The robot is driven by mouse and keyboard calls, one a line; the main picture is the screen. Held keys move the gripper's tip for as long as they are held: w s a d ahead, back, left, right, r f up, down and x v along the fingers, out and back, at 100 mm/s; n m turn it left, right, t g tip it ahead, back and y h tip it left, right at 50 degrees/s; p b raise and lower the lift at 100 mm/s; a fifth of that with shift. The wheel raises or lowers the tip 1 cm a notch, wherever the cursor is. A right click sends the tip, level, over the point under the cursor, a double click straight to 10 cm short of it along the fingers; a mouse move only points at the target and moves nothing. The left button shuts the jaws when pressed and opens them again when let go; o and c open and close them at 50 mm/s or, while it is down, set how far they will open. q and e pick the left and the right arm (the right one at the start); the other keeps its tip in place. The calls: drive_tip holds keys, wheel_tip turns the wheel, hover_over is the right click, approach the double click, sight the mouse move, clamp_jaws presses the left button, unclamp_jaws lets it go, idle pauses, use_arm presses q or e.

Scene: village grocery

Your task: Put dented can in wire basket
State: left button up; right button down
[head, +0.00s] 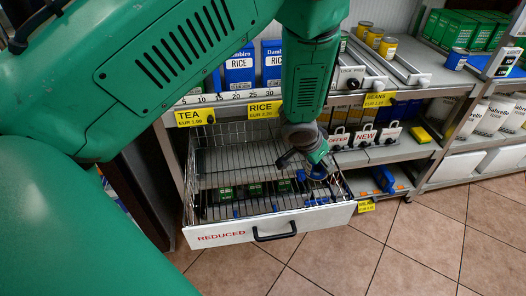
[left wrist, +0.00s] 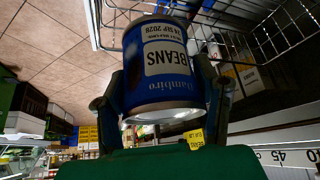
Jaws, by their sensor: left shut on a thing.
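My left gripper (head: 306,163) reaches down over the pulled-out wire basket (head: 222,134), whose white front is labelled REDUCED. In the left wrist view it is shut on a blue can (left wrist: 165,85) with a white BEANS label, one finger on each side. No dent shows on the side of the can in sight. In the head view the can is mostly hidden by the gripper. It appears to be above or inside the right part of the basket; I cannot tell whether it touches the floor wires. My right gripper is not in view.
Several dark green boxes (head: 255,189) and some blue items lie in the front of the basket. A shelf with RICE boxes (head: 240,68) stands behind it. Another shelf with cans and boxes is at right. The basket's back left is bare.

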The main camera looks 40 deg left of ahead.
use_arm(q)
drive_tip(key=shift+m+h, duration=0.4)
drive_tip(key=shift+m, duration=0.1)
drive_tip(key=s+a+f+b, duration=0.1)
drive_tip(key=a+f, duration=0.1)
drive_tip(key=f, duration=0.3)
drive_tip(key=s+a+f+b, duration=0.1)
drive_tip(key=a+f, duration=0.2)
drive_tip(key=f, duration=0.1)
drive_tip(key=s+a+f+b, duration=0.1)
drive_tip(key=s+a+f, duration=0.1)
drive_tip(key=f, duration=0.3)
drive_tip(key=shift+s+a+f, duration=0.1)
drive_tip(key=shift+a+f, duration=0.25)
drive_tip(key=shift+a, duration=0.4)
drive_tip(key=shift+d+f+b, duration=0.3)
drive_tip(key=shift+d+f, duration=0.05)
drive_tip(key=shift+d, duration=0.05)
wheel_tip(320, 180, down, 3)
drive_tip(key=shift+a+f+b, duration=0.1)
drive_tip(key=shift+f+b, duration=0.1)
drive_tip(key=shift+b, duration=0.4)
drive_tip(key=shift+a, duration=0.3)
drive_tip(key=o, duration=1.3)
drive_tip(key=shift+f, duration=0.1)
drive_tip(key=shift+o, duration=0.2)
drive_tip(key=shift+d, duration=0.3)
drive_tip(key=shift+r, duration=0.25)
drive_tip(key=p+v, duration=0.4)
drive_tip(key=v, duration=0.8)
